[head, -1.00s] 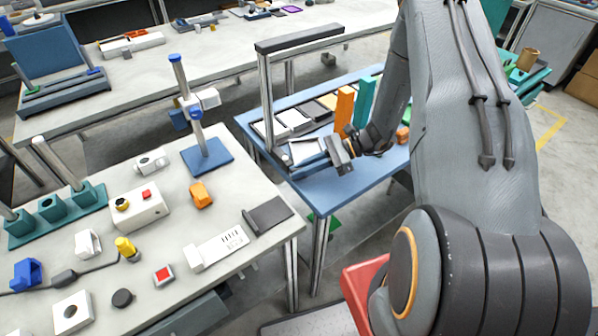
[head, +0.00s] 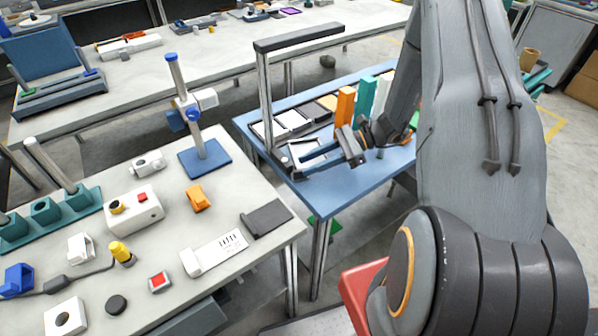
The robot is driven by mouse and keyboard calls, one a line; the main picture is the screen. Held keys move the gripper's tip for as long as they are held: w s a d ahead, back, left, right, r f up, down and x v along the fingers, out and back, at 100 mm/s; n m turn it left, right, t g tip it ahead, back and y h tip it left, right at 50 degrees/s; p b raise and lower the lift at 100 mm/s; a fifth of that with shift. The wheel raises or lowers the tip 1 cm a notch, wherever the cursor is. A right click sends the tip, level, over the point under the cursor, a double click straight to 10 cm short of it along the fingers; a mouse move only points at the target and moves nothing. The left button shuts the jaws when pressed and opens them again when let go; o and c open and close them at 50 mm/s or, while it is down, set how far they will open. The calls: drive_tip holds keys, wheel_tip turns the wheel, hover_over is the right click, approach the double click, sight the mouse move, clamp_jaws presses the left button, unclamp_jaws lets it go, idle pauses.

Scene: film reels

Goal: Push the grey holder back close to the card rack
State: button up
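On the blue table, a dark rack (head: 268,131) holds white and tan cards lying in a row, below a tall post with a black bar. My gripper (head: 297,157) is low over the near left part of this table, with its fingers pointing left. The fingers look apart. A small grey piece, perhaps the grey holder (head: 302,149), shows between them near the rack's near edge. My fingers partly hide it, and I cannot tell whether they touch it.
An orange block (head: 344,106) and a teal block (head: 365,98) stand upright behind my gripper. The tall post (head: 265,100) rises left of the rack. The blue table's front right part (head: 345,185) is clear. A cluttered white table (head: 225,182) stands at left.

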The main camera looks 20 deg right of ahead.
drive_tip(key=shift+s+b+v, duration=0.15)
drive_tip(key=shift+b+v, duration=0.15)
drive_tip(key=shift+v, duration=0.55)
drive_tip(key=shift+s+b+v, duration=0.15)
drive_tip(key=shift+b+v, duration=0.1)
drive_tip(key=shift+v, duration=0.6)
drive_tip(key=s+a+r+n+g+h, duration=0.2)
drive_tip(key=s+a+n, duration=0.1)
drive_tip(key=shift+s+r+g, duration=0.2)
drive_tip(key=shift+g, duration=0.2)
drive_tip(key=s+a+r+n+t+h, duration=0.2)
drive_tip(key=s+r+n+h, duration=0.8)
drive_tip(key=n, duration=0.6)
drive_tip(key=shift+s+a+r+t+h+b, duration=0.2)
drive_tip(key=shift+a+r+t+h+b, duration=0.15)
drive_tip(key=shift+a+h, duration=0.4)
